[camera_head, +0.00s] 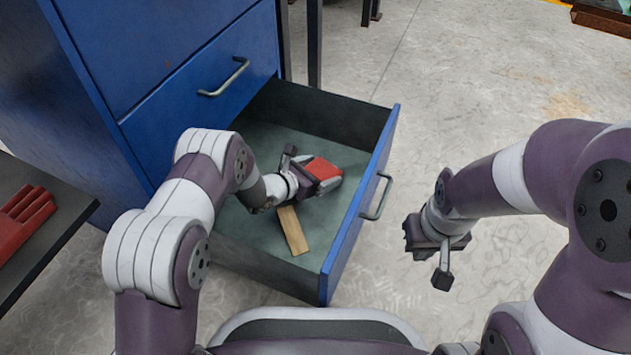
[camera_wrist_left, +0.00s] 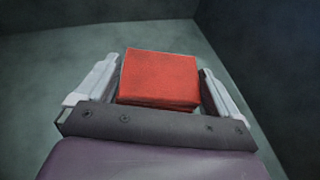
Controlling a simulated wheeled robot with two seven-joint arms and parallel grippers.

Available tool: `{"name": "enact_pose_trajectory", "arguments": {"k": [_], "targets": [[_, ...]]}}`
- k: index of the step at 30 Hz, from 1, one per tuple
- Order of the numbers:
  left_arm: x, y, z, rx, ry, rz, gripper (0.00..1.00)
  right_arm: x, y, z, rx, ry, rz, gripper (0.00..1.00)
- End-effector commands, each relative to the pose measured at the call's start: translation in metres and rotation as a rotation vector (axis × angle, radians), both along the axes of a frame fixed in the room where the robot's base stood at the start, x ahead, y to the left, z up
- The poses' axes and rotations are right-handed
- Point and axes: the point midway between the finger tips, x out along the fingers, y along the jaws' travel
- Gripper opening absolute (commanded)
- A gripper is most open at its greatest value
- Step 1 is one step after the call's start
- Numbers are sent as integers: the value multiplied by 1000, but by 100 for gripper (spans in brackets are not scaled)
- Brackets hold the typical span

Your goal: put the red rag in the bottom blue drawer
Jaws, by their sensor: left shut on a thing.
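The red rag (camera_head: 323,168) is a folded red block between the fingers of my left gripper (camera_head: 318,176), which is shut on it. In the left wrist view the red rag (camera_wrist_left: 159,78) sits between the two pale fingers of the left gripper (camera_wrist_left: 155,85). The bottom blue drawer (camera_head: 352,222) is pulled open, and my left gripper and the rag are inside its outline, over the greenish floor. I cannot tell whether the rag touches the floor. My right gripper (camera_head: 428,262) hangs empty to the right of the drawer; its finger gap is unclear.
A wooden strip (camera_head: 293,231) lies on the drawer floor below my left gripper. The blue cabinet (camera_head: 160,50) has a shut drawer with a handle (camera_head: 224,78) above. A dark table (camera_head: 50,235) with red items (camera_head: 25,212) stands at left. Concrete floor at right is clear.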

Motion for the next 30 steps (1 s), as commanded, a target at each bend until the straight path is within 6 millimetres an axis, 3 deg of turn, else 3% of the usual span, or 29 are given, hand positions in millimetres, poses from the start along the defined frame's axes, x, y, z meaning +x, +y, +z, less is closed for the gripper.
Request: {"name": "enact_pose_trajectory", "arguments": {"k": [1, 10, 11, 12, 19, 24, 30], "targets": [[0, 0, -8, -1, -1, 0, 65, 0, 0, -8, 0, 0, 0, 0], [0, 0, -7, -1, 1, 0, 65, 0, 0, -3, 0, 0, 0, 0], [0, 0, -8, -1, 1, 0, 98, 0, 0, -3, 0, 0, 0, 0], [0, 0, -7, -1, 1, 0, 100, 0, 0, -3, 0, 0, 0, 0], [0, 0, -3, -1, -1, 0, 100, 0, 0, -3, 0, 0, 0, 0], [-21, 22, 18, 0, 5, 5, 100, 0, 0, 31, 0, 0, 0, 0], [-44, 45, 26, 0, 3, 3, 100, 0, 0, 50, 0, 0, 0, 0]]}}
